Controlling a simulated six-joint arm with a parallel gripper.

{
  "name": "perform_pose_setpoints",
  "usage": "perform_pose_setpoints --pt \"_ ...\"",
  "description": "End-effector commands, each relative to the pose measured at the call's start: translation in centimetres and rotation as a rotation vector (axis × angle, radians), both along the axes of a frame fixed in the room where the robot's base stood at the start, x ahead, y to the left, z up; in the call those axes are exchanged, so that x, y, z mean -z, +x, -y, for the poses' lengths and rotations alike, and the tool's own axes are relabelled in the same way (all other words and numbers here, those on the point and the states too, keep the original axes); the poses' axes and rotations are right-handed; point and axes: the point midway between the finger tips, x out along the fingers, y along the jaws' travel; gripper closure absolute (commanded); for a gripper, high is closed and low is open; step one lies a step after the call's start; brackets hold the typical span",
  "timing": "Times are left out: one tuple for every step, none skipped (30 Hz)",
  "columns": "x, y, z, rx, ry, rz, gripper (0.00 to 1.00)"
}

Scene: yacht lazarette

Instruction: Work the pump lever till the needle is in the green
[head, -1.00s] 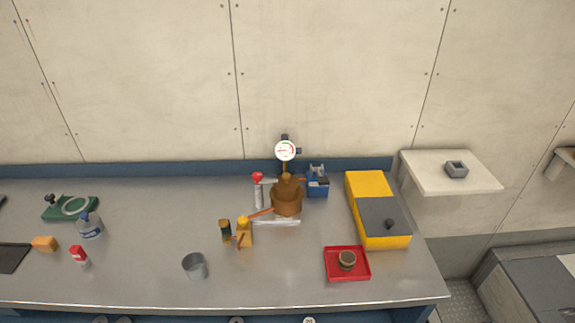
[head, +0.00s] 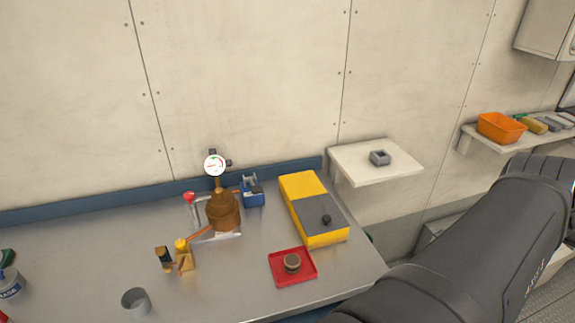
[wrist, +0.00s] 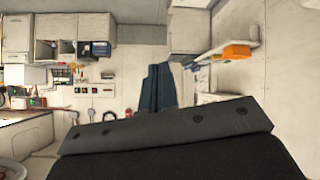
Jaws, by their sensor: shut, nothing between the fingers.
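The pump is a brown, rounded body (head: 223,213) on a pale base plate at the back of the bench in the head view. A white round gauge (head: 214,165) stands above it; its face shows a little red and green, but the needle is too small to read. A short pale lever with a red knob (head: 189,197) stands at the pump's left. My gripper (wrist: 158,68) shows in the wrist view, its dark fingers together and empty, pointing into the room, away from the pump. The head view shows only my arm at right.
A copper pipe runs to a brass fitting with a yellow knob (head: 181,244). A blue device (head: 252,192), a yellow and grey box (head: 325,221) and a red tray (head: 277,268) stand to the right. A grey metal cup (head: 136,301) is at front left. Bare bench lies between.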

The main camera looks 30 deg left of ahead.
Motion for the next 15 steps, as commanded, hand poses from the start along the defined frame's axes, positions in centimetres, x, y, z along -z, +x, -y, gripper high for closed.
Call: perform_pose_setpoints --pt "-1.6 1.7 1.0 0.0 -0.027 0.019 1.0" --pt "-2.6 2.6 1.6 -0.001 -0.045 0.034 1.0" --pt "-3.9 3.9 2.4 0.0 -0.067 0.053 1.0" --pt "-4.8 4.8 2.9 -0.001 -0.085 0.066 1.0" --pt "-5.8 5.8 3.4 -0.003 -0.101 0.08 1.0" --pt "-6.9 7.1 4.0 -0.008 -0.121 0.096 1.0" --pt "-7.7 8.2 4.3 -0.015 -0.135 0.109 1.0" --pt "-8.4 9.3 4.3 -0.027 -0.147 0.12 1.0" --pt "-9.0 11.1 3.7 -0.054 -0.153 0.13 1.0" --pt "-9.0 12.3 2.7 -0.083 -0.149 0.133 1.0" --pt "-8.8 13.2 1.7 -0.108 -0.141 0.131 1.0" --pt "-8.5 14.0 0.2 -0.14 -0.13 0.127 1.0" --pt "-8.2 14.6 -0.9 -0.164 -0.12 0.122 1.0" --pt "-7.8 15.2 -2.1 -0.188 -0.109 0.118 1.0" --pt "-7.4 15.8 -3.6 -0.22 -0.095 0.11 1.0"
